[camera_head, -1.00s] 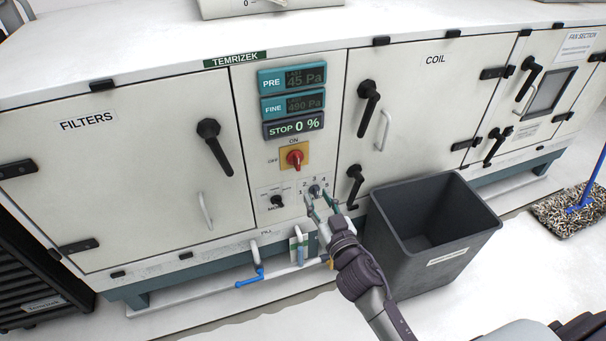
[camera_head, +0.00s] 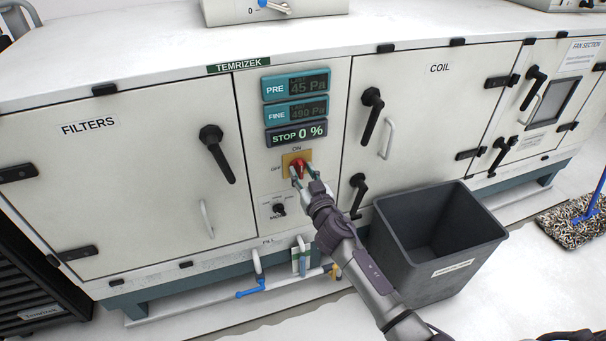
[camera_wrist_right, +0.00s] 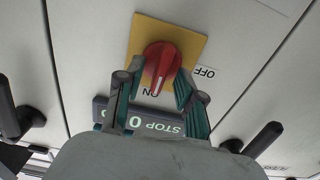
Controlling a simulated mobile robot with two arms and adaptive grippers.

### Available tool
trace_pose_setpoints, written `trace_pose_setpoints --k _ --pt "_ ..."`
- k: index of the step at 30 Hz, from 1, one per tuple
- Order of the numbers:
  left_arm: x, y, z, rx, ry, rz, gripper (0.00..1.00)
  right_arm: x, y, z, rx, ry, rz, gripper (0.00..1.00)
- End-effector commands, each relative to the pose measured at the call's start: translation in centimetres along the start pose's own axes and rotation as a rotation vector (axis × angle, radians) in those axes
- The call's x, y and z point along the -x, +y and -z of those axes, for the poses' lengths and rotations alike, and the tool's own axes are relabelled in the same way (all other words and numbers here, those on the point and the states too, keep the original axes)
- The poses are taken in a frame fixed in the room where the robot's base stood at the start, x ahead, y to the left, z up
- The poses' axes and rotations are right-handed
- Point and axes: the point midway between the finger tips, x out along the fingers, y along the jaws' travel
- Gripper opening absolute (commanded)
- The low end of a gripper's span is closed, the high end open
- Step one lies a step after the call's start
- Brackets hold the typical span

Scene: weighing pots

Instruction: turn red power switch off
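The red power switch (camera_head: 299,168) is a round red knob on a yellow plate (camera_head: 287,161) in the middle panel of the cabinet. In the right wrist view the red knob (camera_wrist_right: 161,62) has its white mark pointing at the ON label, with the OFF label (camera_wrist_right: 205,72) to the side. My right gripper (camera_head: 304,177) is at the switch, partly covering it in the head view. In the right wrist view its fingers (camera_wrist_right: 156,84) are apart, one on each side of the knob. I cannot tell whether they touch it.
Teal displays (camera_head: 296,112) and a STOP 0 % display (camera_head: 296,134) sit above the switch. A black selector (camera_head: 279,209) is below it. Black door handles (camera_head: 216,152) stick out on both sides. A grey bin (camera_head: 440,245) stands to the right.

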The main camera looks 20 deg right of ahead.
Motion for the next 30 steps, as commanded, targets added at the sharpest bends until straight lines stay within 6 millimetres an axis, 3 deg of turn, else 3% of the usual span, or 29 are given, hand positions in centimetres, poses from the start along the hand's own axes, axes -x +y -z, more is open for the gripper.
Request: trace_pose_setpoints --k 4,10,22,30 --pt "0.0 -0.01 -0.01 0.0 0.0 0.0 0.4 0.02 -0.03 0.0 -0.001 0.0 0.0 0.34" --pt "0.0 -0.01 0.0 0.0 0.0 0.0 0.4 0.04 -0.02 -0.01 -0.001 0.0 0.0 0.01" --pt "-0.03 -0.01 -0.02 0.0 0.0 0.0 0.4 0.06 -0.04 -0.03 0.025 0.0 0.0 0.0" --pt "0.05 0.0 -0.09 0.0 -0.003 0.0 0.4 0.07 -0.13 -0.05 0.167 0.0 0.001 0.0"
